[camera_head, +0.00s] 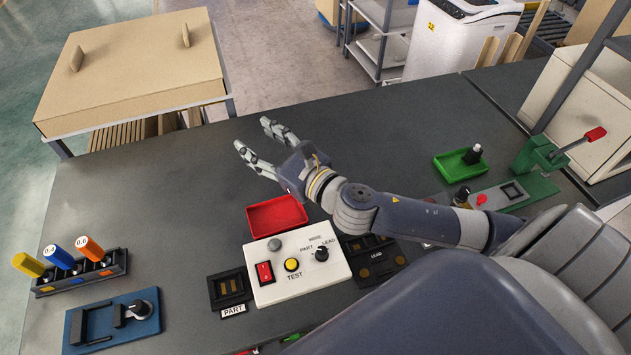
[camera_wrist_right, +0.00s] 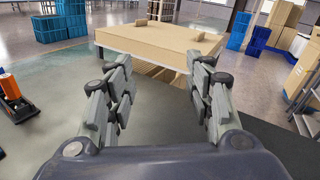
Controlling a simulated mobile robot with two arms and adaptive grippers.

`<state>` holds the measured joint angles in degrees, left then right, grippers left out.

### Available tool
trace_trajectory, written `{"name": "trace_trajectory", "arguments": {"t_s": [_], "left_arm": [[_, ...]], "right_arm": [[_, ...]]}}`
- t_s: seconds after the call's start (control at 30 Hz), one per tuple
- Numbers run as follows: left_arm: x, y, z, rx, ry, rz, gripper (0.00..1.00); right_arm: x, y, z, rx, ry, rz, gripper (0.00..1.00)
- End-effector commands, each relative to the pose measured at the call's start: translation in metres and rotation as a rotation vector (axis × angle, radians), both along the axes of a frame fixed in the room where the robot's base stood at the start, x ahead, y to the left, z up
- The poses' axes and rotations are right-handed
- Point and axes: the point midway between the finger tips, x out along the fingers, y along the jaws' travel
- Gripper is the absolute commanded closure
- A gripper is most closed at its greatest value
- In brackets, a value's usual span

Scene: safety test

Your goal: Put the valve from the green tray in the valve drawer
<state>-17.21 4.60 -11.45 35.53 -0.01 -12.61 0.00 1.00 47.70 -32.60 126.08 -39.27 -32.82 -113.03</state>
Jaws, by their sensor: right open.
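The green tray (camera_head: 452,167) lies on the right part of the dark worktop in the head view. A small dark-topped object (camera_head: 473,154), which may be the valve, stands at its right side. My right gripper (camera_head: 254,139) is open and empty above the worktop, left of the green tray and beyond the red tray. Its two spread fingers (camera_wrist_right: 161,100) also show in the right wrist view with nothing between them. I cannot make out a drawer marked for valves. My left gripper is not in view.
A red tray (camera_head: 276,214) and a white test box (camera_head: 296,265) stand in the middle. A holder (camera_head: 80,279) with colored handles is at left. A green press with a red lever (camera_head: 595,134) stands at right. A cardboard-colored box (camera_head: 135,75) is beyond the worktop.

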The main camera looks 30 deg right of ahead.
Motion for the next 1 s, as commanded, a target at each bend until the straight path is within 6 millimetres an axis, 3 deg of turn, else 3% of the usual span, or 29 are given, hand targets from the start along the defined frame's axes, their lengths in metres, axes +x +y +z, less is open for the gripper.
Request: {"name": "trace_trajectory", "arguments": {"t_s": [0.1,0.2,0.3,0.43,0.53,0.8,1.0], "left_arm": [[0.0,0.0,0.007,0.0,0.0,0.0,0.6],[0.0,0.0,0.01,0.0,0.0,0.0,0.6],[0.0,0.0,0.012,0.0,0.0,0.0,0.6],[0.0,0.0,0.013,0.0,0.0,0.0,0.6],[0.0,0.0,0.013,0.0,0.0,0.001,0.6],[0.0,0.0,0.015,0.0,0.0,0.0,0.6],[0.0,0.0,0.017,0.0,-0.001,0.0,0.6]], "right_arm": [[-0.021,-0.04,-0.047,0.097,0.211,-0.203,0.52],[-0.046,-0.067,-0.083,0.147,0.365,-0.348,0.52],[-0.07,-0.084,-0.109,0.167,0.48,-0.454,0.52],[-0.089,-0.096,-0.127,0.178,0.561,-0.525,0.52],[-0.088,-0.1,-0.134,0.18,0.577,-0.545,0.52],[-0.056,-0.108,-0.155,0.179,0.575,-0.543,0.52],[-0.046,-0.11,-0.162,0.178,0.575,-0.541,0.52]]}}
